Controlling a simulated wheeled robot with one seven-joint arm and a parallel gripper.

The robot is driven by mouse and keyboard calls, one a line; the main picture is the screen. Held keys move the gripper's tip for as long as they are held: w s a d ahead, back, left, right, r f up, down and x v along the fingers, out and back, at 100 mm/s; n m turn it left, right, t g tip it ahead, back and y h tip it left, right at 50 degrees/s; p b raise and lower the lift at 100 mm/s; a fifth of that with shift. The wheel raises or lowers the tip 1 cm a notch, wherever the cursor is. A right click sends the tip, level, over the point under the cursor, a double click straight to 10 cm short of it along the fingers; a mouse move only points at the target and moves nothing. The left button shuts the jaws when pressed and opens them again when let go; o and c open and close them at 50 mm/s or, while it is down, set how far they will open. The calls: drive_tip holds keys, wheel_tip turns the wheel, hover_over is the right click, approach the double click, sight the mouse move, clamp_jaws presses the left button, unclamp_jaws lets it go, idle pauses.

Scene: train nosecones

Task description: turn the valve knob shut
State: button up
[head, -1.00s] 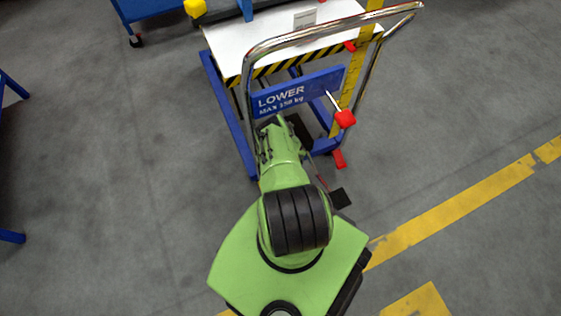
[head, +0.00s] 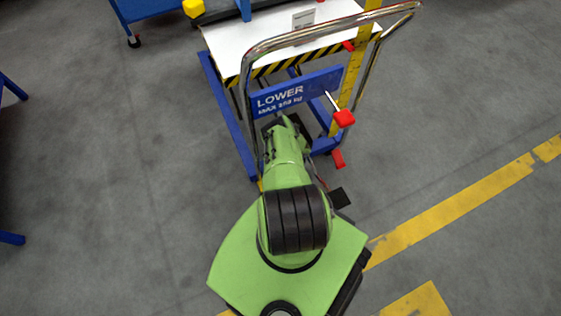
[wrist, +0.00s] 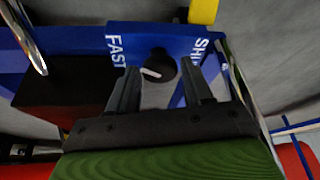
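The valve knob (wrist: 158,66) shows in the wrist view as a round black knob with a white pointer mark, on a blue panel (wrist: 130,38) lettered "FAST" on the left and "SHI…" on the right, partly cut off. The pointer lies nearly level, slightly tilted. My gripper (wrist: 161,76) is open, with one dark finger on each side of the knob in the picture. I cannot tell whether the fingertips reach around it or touch it. In the head view my green arm hides the knob.
A blue trolley has a white top (head: 235,50), a chrome push handle (head: 330,30) and a "LOWER" plate (head: 280,99). A red-ended lever (head: 344,118) stands right of my arm. A dark box (wrist: 65,90) is left of my gripper. Grey floor is open at left.

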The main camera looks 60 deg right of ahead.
drive_tip(key=shift+o, duration=1.2)
drive_tip(key=p+v, duration=0.9)
drive_tip(key=v, duration=0.6)
drive_tip(key=shift+r, duration=0.4)
drive_tip(key=shift+s, duration=0.15)
